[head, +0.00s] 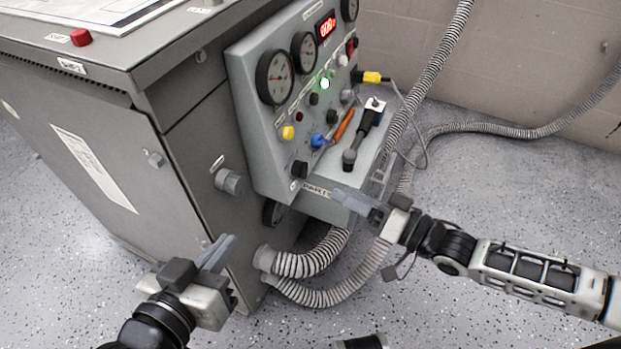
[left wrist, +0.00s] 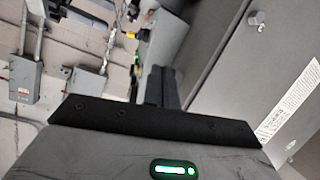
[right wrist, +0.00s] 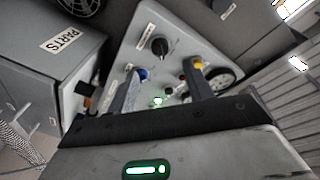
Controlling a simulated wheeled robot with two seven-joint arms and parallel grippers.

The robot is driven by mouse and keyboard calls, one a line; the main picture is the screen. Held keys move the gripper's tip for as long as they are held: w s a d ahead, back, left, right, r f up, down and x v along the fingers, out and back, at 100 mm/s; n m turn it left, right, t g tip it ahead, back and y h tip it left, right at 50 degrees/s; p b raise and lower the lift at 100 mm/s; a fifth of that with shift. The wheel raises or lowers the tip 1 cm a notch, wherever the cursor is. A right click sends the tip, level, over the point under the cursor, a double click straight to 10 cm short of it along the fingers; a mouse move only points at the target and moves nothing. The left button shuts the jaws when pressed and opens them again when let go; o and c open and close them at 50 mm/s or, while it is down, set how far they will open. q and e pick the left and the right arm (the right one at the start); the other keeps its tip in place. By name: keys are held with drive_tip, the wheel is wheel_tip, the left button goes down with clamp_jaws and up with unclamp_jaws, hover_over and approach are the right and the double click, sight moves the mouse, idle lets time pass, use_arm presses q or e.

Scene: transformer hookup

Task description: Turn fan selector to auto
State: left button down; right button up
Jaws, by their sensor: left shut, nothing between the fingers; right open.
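The grey control panel (head: 262,130) stands on the cabinet's side, with gauges, lamps and knobs. A black selector knob (head: 299,169) sits at its lower corner; it also shows in the right wrist view (right wrist: 159,46) with a pale mark. I cannot read which knob is labelled fan. My right gripper (head: 352,199) is open and empty, in front of the panel's lower part and apart from the knob. In the right wrist view its two fingers (right wrist: 163,85) spread before the panel face. My left gripper (head: 218,252) is shut and empty, low beside the cabinet (head: 100,150).
A parts tray (head: 335,190) projects below the panel, holding an orange-handled tool (head: 343,126) and a black tool (head: 362,135). Ribbed hoses (head: 305,263) leave the cabinet low down and cross the floor behind my right gripper. Speckled floor lies clear in front.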

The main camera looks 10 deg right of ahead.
sight(301, 170)
use_arm(q)
drive_tip(key=shift+w+d+r+n+h+b, duration=0.2)
drive_tip(key=shift+d+n+h+b, duration=0.25)
drive_tip(key=shift+b, duration=0.5)
use_arm(e)
drive_tip(key=x, duration=0.9)
use_arm(q)
drive_tip(key=shift+a+r, duration=0.1)
use_arm(e)
drive_tip(key=c, duration=1)
